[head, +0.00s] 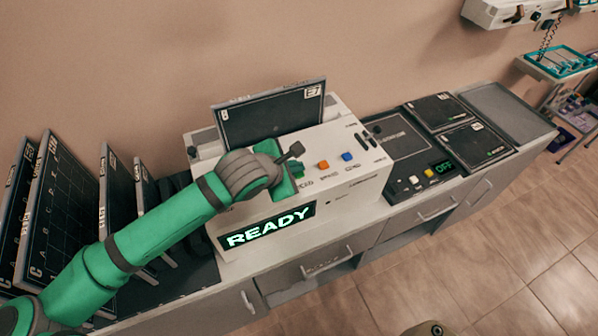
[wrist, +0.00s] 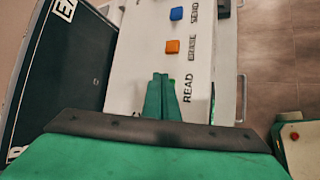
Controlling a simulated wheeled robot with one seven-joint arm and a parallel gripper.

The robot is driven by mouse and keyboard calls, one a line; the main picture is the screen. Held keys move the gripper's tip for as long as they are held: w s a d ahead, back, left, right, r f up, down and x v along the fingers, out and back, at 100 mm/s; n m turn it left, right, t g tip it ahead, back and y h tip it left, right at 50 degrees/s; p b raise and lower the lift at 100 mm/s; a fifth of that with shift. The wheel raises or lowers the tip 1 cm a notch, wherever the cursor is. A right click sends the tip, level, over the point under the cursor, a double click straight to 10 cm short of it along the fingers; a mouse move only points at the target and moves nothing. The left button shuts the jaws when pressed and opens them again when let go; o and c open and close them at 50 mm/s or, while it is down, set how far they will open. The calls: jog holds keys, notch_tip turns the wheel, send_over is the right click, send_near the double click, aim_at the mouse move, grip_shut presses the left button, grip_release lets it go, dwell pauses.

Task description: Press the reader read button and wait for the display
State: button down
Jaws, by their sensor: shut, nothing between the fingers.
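The white reader (head: 350,184) stands on the counter, and its front display (head: 267,226) shows "READY" in bright letters. My gripper (head: 297,172) is shut and empty over the left end of the row of buttons on the reader's top. In the wrist view my closed fingers (wrist: 160,80) are beside the "READ" label (wrist: 187,88). The read button is mostly hidden by the fingers; I cannot tell whether they touch it. An orange button (wrist: 172,47), labelled "ERASE", and a blue button (wrist: 176,14), labelled "SEND", are farther along the row.
A dark cassette (head: 270,115) marked "E7" stands upright in the reader, behind the buttons. Several dark panels (head: 66,195) lean at the left. A dark unit (head: 417,183) with a green "OFF" display and flat dark plates (head: 470,143) lie to the right. The floor (head: 500,260) in front is clear.

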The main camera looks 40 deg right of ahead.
aim_at(296, 176)
jog(key=shift+f, duration=0.55)
dwell(0.6)
dwell(0.4)
jog(key=shift+r, duration=0.95)
jog(key=shift+r, duration=0.1)
jog(key=shift+r, duration=2.4)
